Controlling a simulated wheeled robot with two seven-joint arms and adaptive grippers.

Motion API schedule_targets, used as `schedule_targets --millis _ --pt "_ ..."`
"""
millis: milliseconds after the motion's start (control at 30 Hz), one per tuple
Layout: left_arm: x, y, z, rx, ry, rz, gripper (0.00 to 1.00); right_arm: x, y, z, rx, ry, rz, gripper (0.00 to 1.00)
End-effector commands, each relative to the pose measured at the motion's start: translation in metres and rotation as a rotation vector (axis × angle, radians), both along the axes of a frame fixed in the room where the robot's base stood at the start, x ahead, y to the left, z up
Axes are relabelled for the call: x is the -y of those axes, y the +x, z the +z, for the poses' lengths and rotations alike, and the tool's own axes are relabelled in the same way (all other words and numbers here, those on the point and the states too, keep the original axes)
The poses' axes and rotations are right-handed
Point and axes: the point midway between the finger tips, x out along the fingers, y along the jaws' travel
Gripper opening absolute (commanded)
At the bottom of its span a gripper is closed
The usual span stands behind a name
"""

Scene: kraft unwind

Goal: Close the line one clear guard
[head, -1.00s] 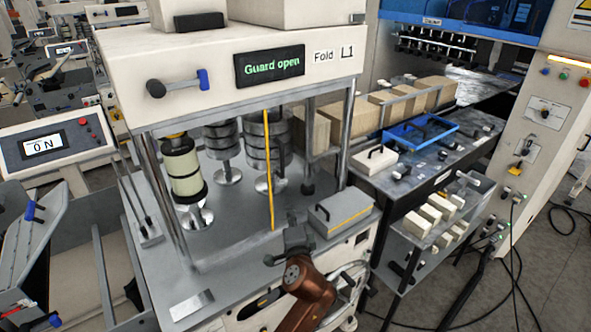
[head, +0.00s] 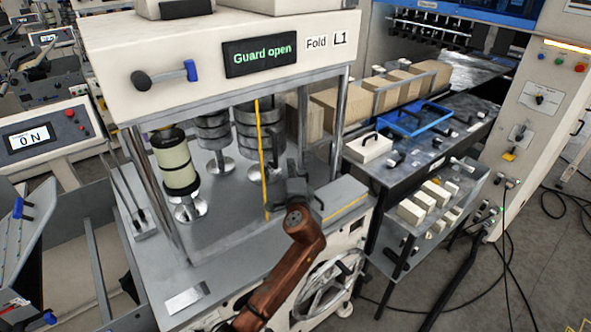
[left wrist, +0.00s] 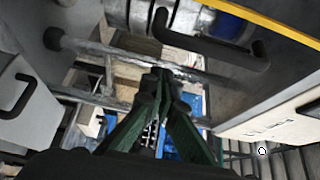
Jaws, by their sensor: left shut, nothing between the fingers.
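The line one clear guard (head: 262,155) shows mainly as an upright yellow edge at the front of the machine labelled Fold L1. Its clear pane is hard to make out. The machine's display (head: 260,57) reads "Guard open". My left gripper (head: 291,170) is just right of the yellow edge, above the machine's deck. In the left wrist view its fingers (left wrist: 160,82) are shut and empty. There a yellow edge (left wrist: 275,20) and a black bar handle (left wrist: 205,42) show beyond and to the right of the fingers, apart from them. My right gripper is not in view.
A grey box (head: 343,198) with a black handle and yellow stripe stands close right of my left gripper. Metal posts (head: 340,115) frame the opening. Stacked rollers (head: 213,138) and a cream roll (head: 175,165) stand inside. A bench with a blue tray (head: 412,122) is at right.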

Motion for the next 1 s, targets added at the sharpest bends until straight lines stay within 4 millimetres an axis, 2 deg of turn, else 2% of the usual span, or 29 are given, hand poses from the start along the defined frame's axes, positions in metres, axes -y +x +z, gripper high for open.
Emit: schedule_targets --millis 67,167,300,567,800,1000 --pt "-0.009 -0.004 0.001 0.0 0.0 0.001 0.0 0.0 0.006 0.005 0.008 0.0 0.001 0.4" --pt "-0.018 -0.008 0.001 -0.001 -0.001 0.001 0.0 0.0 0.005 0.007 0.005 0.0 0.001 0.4" --pt "-0.025 -0.012 0.0 -0.001 0.001 0.001 0.0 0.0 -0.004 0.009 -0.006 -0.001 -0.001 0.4" --pt "-0.027 -0.012 -0.001 -0.001 0.001 0.002 0.0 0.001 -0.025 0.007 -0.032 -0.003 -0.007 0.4" --pt "-0.029 -0.013 0.0 -0.002 0.001 0.0 0.0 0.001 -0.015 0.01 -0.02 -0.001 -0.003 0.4" --pt "-0.041 -0.019 0.002 -0.002 0.0 -0.015 0.0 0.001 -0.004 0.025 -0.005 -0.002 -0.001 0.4"
